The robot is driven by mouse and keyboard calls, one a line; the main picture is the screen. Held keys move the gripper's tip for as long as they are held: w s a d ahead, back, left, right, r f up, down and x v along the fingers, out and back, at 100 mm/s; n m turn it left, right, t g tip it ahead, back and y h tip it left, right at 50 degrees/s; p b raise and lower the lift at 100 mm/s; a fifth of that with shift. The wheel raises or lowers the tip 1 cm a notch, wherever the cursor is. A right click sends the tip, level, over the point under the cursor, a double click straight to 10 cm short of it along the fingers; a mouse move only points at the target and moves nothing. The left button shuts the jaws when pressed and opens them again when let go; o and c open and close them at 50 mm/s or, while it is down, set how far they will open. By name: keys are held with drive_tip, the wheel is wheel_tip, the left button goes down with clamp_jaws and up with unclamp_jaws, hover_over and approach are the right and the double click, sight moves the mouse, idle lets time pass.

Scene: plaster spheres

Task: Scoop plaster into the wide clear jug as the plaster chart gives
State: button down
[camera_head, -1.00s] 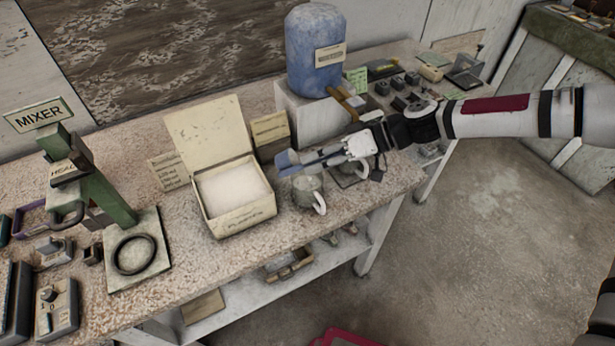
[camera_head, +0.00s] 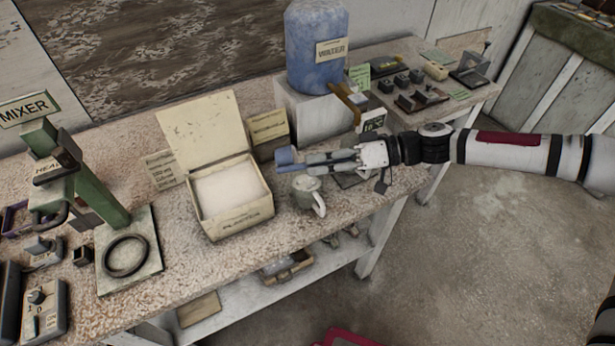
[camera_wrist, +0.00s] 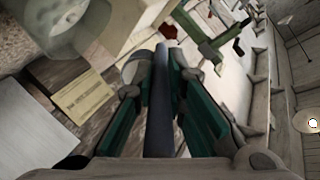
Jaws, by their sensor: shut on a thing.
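My gripper (camera_head: 325,160) is shut on the handle of a blue scoop (camera_head: 285,157), held level above the bench. In the wrist view the dark handle (camera_wrist: 160,105) runs between the two green fingers. Whether the scoop holds plaster is not visible. Just below the scoop stands a clear jug (camera_head: 303,197) with a pale handle, upright on the bench; its contents cannot be made out. To its left is an open box (camera_head: 236,222) of white plaster (camera_head: 228,190), lid raised. Small printed cards stand behind it, at left (camera_head: 160,169) and right (camera_head: 268,127); their text is unreadable.
A blue water barrel (camera_head: 318,60) stands on a white block (camera_head: 310,115) behind. A small display (camera_head: 373,121) is behind my gripper. The green mixer (camera_head: 88,190) is at left, with a dark ring on its base. Bare bench (camera_head: 200,275) lies in front of the box.

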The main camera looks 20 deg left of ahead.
sight(304, 164)
drive_tip(key=shift+d+f+y, duration=0.1)
drive_tip(key=shift+f+y, duration=0.05)
drive_tip(key=shift+y, duration=0.15)
